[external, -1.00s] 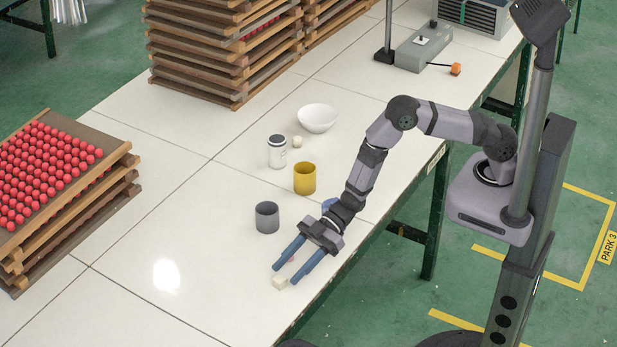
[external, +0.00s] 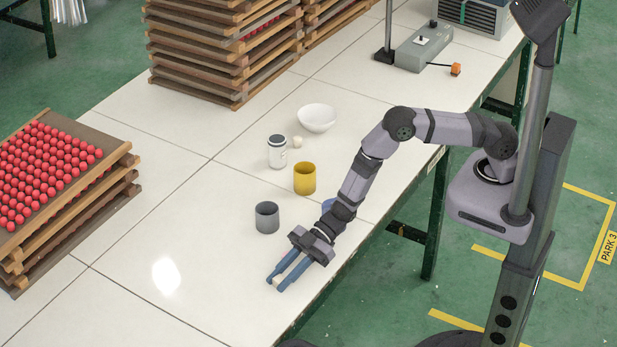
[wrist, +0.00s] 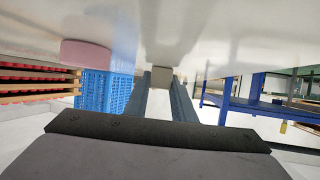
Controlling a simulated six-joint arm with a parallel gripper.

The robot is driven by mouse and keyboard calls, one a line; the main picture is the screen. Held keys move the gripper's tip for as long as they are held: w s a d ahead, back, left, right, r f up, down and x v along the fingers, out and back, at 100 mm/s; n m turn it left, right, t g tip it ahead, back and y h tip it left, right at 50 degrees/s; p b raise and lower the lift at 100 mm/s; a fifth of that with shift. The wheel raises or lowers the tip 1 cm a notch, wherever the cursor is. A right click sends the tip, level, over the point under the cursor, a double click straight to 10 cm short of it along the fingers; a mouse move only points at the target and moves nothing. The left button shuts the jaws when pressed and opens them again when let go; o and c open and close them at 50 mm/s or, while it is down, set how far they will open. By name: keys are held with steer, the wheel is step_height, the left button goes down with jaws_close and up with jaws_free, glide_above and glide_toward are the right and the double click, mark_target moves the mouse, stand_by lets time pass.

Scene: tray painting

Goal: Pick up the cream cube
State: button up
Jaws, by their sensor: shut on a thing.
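The cream cube (external: 277,282) is small and pale, near the table's front edge in the external view. My gripper (external: 276,281) is low over the table and shut on it, with the cube between the tips of the two blue fingers. The cube also shows between the fingertips in the wrist view (wrist: 162,75). The fingers hide most of it in the external view. I cannot tell whether it touches the table.
A grey cup (external: 267,218), a yellow cup (external: 304,180), a white can (external: 277,153), a small cream thing (external: 297,142) and a white bowl (external: 317,118) stand behind. A pink thing (wrist: 86,53) is beside my gripper.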

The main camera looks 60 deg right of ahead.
mark_target(275, 278)
steer(key=shift+r, duration=0.15)
steer(key=shift+r+b, duration=0.8)
steer(key=shift+r, duration=4.1)
